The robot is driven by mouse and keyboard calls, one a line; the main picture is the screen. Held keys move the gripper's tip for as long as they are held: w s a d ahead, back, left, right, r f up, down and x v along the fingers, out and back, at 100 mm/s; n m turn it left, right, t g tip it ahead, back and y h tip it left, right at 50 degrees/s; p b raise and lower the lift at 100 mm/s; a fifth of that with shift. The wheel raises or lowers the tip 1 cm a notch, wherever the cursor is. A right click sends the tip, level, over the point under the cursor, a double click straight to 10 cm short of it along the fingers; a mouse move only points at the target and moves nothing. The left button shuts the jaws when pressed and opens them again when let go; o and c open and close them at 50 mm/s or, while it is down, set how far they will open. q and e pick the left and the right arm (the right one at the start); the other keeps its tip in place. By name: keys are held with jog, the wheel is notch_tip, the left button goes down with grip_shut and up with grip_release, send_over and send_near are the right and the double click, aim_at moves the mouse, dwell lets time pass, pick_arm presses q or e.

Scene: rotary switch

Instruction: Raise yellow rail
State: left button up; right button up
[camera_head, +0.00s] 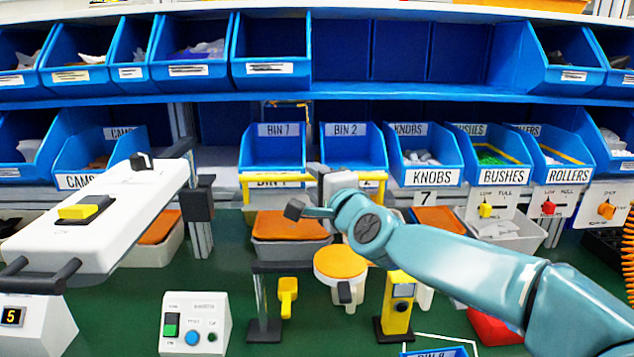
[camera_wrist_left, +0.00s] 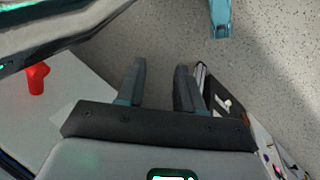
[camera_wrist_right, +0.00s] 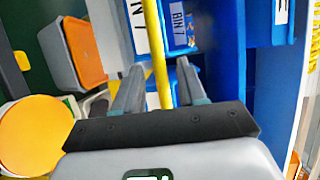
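The yellow rail (camera_head: 275,178) is a horizontal bar with bent-down ends in front of the lower bins in the head view. My right gripper (camera_head: 300,210) is at the middle of the rail and hides part of it. In the right wrist view the rail (camera_wrist_right: 157,50) runs lengthwise between the two parted fingers of my right gripper (camera_wrist_right: 158,82). A gap shows beside the rail; I cannot tell whether either finger touches it. My left gripper (camera_wrist_left: 160,80) is open and empty in the left wrist view, above a speckled grey floor, and is not in the head view.
Blue bins (camera_head: 273,147) stand close behind the rail. Below it are an orange-topped grey bin (camera_head: 290,225), a round orange-topped stool-like item (camera_head: 340,262) and a yellow lever (camera_head: 288,292). A white machine (camera_head: 95,215) is at left. A red knob (camera_wrist_left: 37,78) is near my left gripper.

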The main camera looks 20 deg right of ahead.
grip_shut()
jog(key=shift+r+p, duration=0.15)
jog(key=shift+p, duration=0.2)
jog(key=g+p, duration=0.1)
jog(key=p, duration=0.2)
jog(key=w+g+p, duration=0.1)
jog(key=p, duration=0.3)
jog(key=shift+d+r+m, duration=0.1)
jog(key=shift+d+m, duration=0.05)
jog(key=shift+m, duration=0.25)
jog(key=shift+o, duration=0.6)
grip_release()
